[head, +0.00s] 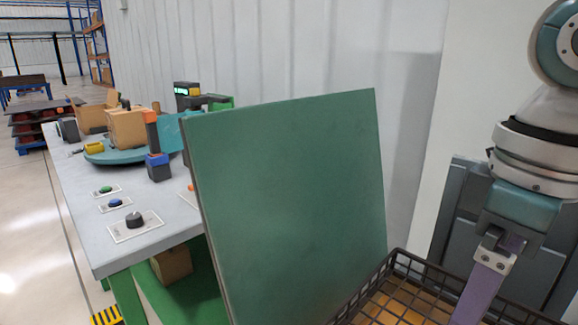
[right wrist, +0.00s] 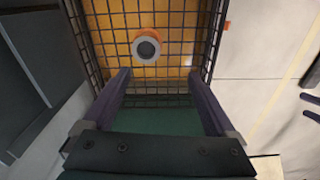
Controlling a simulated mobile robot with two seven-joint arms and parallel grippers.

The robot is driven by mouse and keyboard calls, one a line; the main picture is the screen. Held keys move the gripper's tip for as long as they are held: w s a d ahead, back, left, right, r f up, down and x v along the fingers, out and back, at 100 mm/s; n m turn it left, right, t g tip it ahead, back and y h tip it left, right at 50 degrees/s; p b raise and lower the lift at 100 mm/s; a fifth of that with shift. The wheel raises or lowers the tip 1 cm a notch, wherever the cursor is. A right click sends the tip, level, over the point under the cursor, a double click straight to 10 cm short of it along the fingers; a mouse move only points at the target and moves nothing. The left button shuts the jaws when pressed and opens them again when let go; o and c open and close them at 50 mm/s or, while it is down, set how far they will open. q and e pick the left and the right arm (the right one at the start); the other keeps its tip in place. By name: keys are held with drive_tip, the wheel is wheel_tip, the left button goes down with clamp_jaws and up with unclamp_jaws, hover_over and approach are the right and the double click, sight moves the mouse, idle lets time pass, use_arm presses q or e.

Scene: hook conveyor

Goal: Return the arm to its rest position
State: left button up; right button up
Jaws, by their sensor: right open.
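My right arm comes down at the right edge of the head view. Its gripper (head: 487,275) points down over a black wire basket (head: 425,264), with one purple finger clearly seen. In the right wrist view, the two fingers of the gripper (right wrist: 160,74) stand apart with nothing between them. A round orange part with a grey ring and dark centre (right wrist: 146,46) lies in the basket, beyond the fingertips and apart from them.
A large green panel (head: 285,200) stands beside the basket and hides part of the table. The grey table (head: 85,220) at left carries boxes (head: 127,128), a turquoise turntable (head: 105,154) and several buttons. A white wall is behind. Open floor (head: 30,230) lies at far left.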

drive_tip(key=s+a+f, duration=0.1)
drive_tip(key=s+a, duration=0.1)
drive_tip(key=s+a+f+t+y+p, duration=0.1)
drive_tip(key=s+a, duration=0.1)
drive_tip(key=a, duration=0.1)
drive_tip(key=s+a+f+t+y+p, duration=0.1)
drive_tip(key=s+a, duration=0.1)
drive_tip(key=s, duration=0.1)
drive_tip(key=shift+s+a+f+m, duration=0.1)
drive_tip(key=shift+a+f+m, duration=0.2)
drive_tip(key=shift+a+f, duration=0.05)
drive_tip(key=s+d+m+t+h+p, duration=0.15)
drive_tip(key=s+d+m, duration=0.25)
drive_tip(key=s+d, duration=0.4)
wheel_tip(320, 180, up, 38)
drive_tip(key=a+p, duration=0.1)
drive_tip(key=p, duration=3.7)
drive_tip(key=shift+h, duration=0.35)
drive_tip(key=shift+a+r, duration=0.1)
